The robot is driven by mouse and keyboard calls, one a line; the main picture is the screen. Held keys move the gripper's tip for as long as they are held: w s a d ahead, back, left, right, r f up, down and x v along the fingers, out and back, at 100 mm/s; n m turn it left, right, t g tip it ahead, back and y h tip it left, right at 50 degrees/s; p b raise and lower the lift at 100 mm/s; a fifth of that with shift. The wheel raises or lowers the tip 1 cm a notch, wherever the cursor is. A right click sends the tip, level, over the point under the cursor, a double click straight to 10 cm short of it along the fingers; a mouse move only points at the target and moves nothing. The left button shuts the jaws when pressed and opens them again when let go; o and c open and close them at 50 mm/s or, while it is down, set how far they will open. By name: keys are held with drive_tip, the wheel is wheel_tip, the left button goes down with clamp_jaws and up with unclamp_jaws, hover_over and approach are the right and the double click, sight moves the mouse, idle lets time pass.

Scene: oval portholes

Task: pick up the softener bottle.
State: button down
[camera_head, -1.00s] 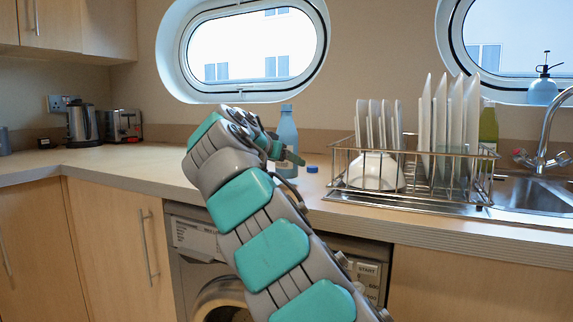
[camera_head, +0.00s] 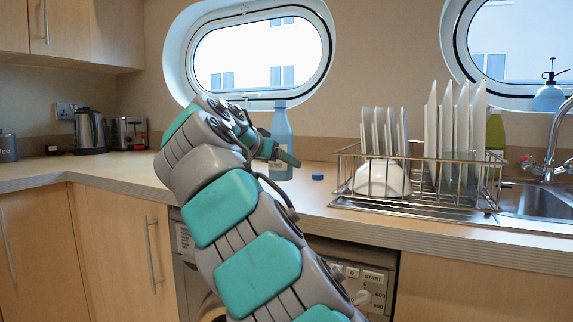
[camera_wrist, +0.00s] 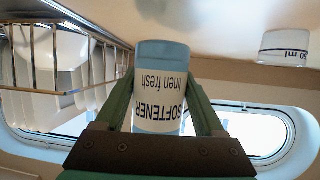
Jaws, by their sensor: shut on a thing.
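The softener bottle (camera_head: 281,135) is light blue and upright in the head view, above the counter behind my gripper. In the wrist view the bottle (camera_wrist: 160,88) appears upside down, with its "SOFTENER linen fresh" label facing the camera. My gripper (camera_wrist: 165,100) is shut on the bottle, with one green finger on each side of it. In the head view my gripper (camera_head: 283,157) partly covers the bottle's body. The bottle seems slightly raised off the counter; the gap under its base is hard to see.
A wire dish rack (camera_head: 415,190) with plates and a bowl stands right of the bottle. The sink (camera_head: 540,200) is far right; a kettle (camera_head: 89,130) stands left.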

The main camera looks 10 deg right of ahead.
drive_tip(key=s+a+r+b, duration=0.1)
drive_tip(key=s+a, duration=0.5)
drive_tip(key=s, duration=0.1)
drive_tip(key=shift+s, duration=0.35)
drive_tip(key=shift+s, duration=0.1)
idle(0.5)
drive_tip(key=shift+a, duration=0.1)
idle(0.4)
